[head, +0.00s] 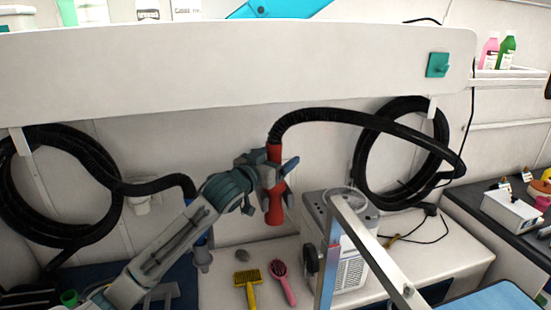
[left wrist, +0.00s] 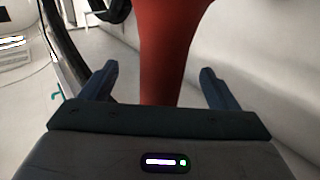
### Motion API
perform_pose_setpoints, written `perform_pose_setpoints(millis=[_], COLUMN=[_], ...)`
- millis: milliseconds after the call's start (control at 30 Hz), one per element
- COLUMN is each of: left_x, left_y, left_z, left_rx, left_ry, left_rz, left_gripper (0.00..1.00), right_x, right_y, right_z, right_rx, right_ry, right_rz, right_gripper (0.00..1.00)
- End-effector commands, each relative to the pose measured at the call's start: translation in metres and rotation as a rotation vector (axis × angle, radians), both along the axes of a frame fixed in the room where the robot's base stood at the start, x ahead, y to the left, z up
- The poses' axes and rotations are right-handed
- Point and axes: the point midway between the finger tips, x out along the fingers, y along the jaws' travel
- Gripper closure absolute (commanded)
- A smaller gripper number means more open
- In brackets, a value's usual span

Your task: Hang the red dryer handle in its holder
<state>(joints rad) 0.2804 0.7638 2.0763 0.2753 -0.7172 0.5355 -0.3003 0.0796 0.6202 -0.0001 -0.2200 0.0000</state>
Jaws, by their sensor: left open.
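The red dryer handle (head: 274,205) is upright in front of the van wall, with a black hose (head: 340,116) running from its top to the right. My left gripper (head: 278,178) is at the handle's middle with its fingers open on either side of it. In the left wrist view the red handle (left wrist: 168,55) stands between the two open fingers (left wrist: 160,85), with gaps on both sides. I cannot make out a holder behind the red handle; my gripper covers part of that area. My right gripper is not in view.
A grey machine (head: 350,255) and metal post stand to the right. A yellow brush (head: 248,282) and pink brush (head: 282,284) lie below. Coiled hoses (head: 410,200) hang on the wall.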

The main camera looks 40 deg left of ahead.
Motion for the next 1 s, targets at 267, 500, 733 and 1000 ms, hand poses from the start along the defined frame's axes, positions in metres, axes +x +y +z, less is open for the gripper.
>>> perform_pose_setpoints(millis=[267,500,733,1000], left_x=[0.0,0.0,-0.01,-0.023], left_y=[0.0,0.0,0.001,0.0], left_z=[0.0,0.001,0.0,-0.001], left_rx=[0.0,0.0,0.004,0.004], left_ry=[-0.001,-0.002,-0.002,-0.001], left_rz=[0.0,0.0,0.001,0.0], left_gripper=[0.09,0.09,0.09,0.09], right_x=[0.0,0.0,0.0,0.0], right_y=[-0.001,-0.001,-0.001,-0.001], right_z=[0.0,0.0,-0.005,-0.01], right_rx=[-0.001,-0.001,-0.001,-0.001], right_ry=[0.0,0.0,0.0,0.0], right_rz=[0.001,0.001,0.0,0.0], right_gripper=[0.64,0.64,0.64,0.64])
